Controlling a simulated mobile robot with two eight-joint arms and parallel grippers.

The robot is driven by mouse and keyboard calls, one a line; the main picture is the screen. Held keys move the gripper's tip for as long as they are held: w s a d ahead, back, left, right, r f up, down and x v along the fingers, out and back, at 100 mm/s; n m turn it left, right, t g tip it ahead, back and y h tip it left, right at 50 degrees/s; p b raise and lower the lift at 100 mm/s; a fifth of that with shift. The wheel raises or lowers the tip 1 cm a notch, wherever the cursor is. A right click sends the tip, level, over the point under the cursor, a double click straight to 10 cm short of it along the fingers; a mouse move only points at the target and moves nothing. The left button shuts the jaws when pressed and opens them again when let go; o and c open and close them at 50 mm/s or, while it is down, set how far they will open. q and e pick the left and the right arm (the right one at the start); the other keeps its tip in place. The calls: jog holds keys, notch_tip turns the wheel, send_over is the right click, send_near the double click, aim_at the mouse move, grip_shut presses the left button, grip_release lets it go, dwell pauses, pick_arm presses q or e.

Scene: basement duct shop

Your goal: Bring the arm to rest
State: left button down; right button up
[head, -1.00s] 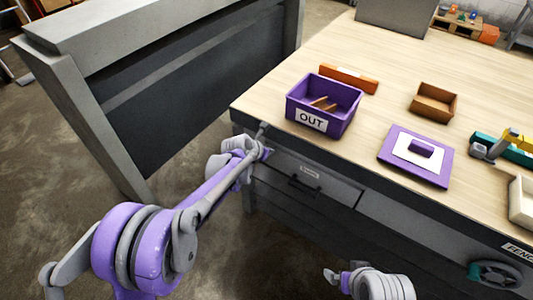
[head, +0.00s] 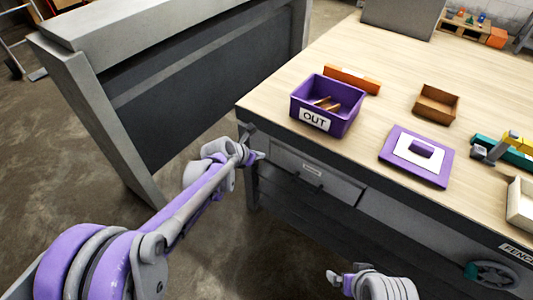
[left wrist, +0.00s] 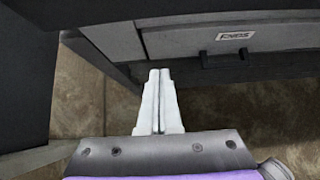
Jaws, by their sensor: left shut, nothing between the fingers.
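My left gripper (head: 254,143) is in front of the workbench's near left corner, below the level of the top. In the left wrist view its two pale fingers (left wrist: 158,100) lie side by side, shut, with nothing between them. They point toward the bench's drawer front (left wrist: 250,35) and appear apart from it. My left arm reaches in from the lower left of the head view. Part of my right arm (head: 375,285) shows at the bottom edge; I cannot make out its finger state.
The workbench (head: 300,70) carries a purple OUT bin (head: 335,120) with wooden pieces, an orange block (head: 352,78), a brown tray (head: 436,103) and a purple-framed plate (head: 400,170). A large grey machine (head: 200,80) stands left of the bench. Bare floor lies between them.

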pick_arm(q)
jog(key=v, duration=0.3)
jog(key=shift+s+r, duration=0.2)
jog(key=shift+s, duration=0.05)
pick_arm(e)
jog(key=shift+s+r, duration=0.1)
jog(key=shift+r, duration=0.25)
pick_arm(q)
jog(key=s+a+f+m+g+y, duration=0.15)
jog(key=s+a+m, duration=0.25)
jog(key=s+m, duration=1.2)
jog(key=s+a+m+g+y, duration=0.2)
jog(key=s+a+m+y, duration=0.15)
jog(key=s+m, duration=1.25)
notch_tip(320, 180, up, 16)
jog(key=a+n+t+p, duration=0.1)
jog(key=n+p, duration=0.1)
jog(key=p, duration=1.3)
jog(key=shift+w, duration=0.2)
pick_arm(e)
notch_tip(320, 180, up, 16)
jog(key=w, duration=0.2)
jog(key=shift+t, duration=0.4)
pick_arm(q)
jog(key=shift+s, duration=0.2)
pick_arm(e)
jog(key=shift+s, duration=0.15)
